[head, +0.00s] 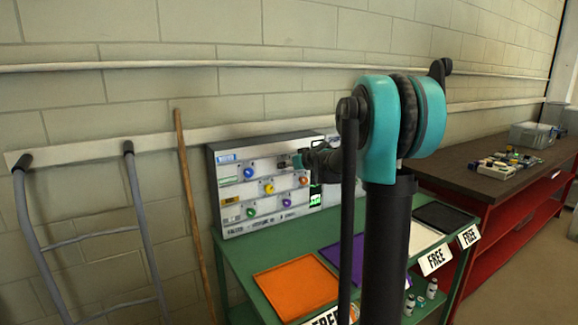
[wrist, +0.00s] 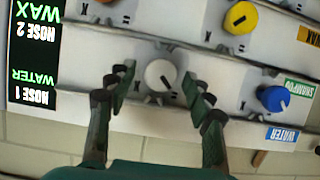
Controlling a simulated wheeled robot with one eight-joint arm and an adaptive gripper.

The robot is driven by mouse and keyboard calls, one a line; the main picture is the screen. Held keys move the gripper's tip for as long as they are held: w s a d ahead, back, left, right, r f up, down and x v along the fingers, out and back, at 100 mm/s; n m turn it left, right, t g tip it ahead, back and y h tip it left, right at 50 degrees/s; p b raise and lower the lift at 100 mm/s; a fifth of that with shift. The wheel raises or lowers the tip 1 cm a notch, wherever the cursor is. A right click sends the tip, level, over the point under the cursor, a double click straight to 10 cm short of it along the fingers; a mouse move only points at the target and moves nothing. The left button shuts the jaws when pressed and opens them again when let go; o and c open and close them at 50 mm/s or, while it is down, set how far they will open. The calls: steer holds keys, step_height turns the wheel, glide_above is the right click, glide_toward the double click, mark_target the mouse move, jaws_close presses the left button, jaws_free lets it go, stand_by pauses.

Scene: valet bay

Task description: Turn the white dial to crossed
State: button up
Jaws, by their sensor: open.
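The white dial (wrist: 160,75) is on the front of a pale control panel (head: 232,195). In the wrist view it lies between my two open fingers, which stand apart from it on either side. Its dark pointer mark slants toward the lower right of that view. Small dark marks sit on the panel around it, too small to read surely. In the head view my gripper (head: 291,161) is at the panel's upper right, and I cannot make out the white dial there.
Near it are a blue dial (wrist: 273,98), a yellow dial (wrist: 240,18) and a lit screen (wrist: 33,60). The panel stands on a green table (head: 240,268) with coloured mats. A wooden pole (head: 190,190) leans left; a red bench (head: 480,200) stands right.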

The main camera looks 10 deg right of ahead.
steer(key=shift+c, duration=0.5)
steer(key=c, duration=1)
steer(key=shift+c, duration=0.2)
steer(key=shift+w+d+f+m+y, duration=0.15)
steer(key=shift+m+y, duration=1.15)
steer(key=shift+m, duration=0.95)
steer(key=shift+d+f+m+y, duration=0.2)
steer(key=shift+m+y, duration=1.1)
steer(key=shift+m, duration=0.9)
steer(key=shift+w+d+f+m+y, duration=0.15)
steer(key=shift+m+y, duration=1.15)
steer(key=shift+m, duration=0.95)
steer(key=shift+s, duration=0.1)
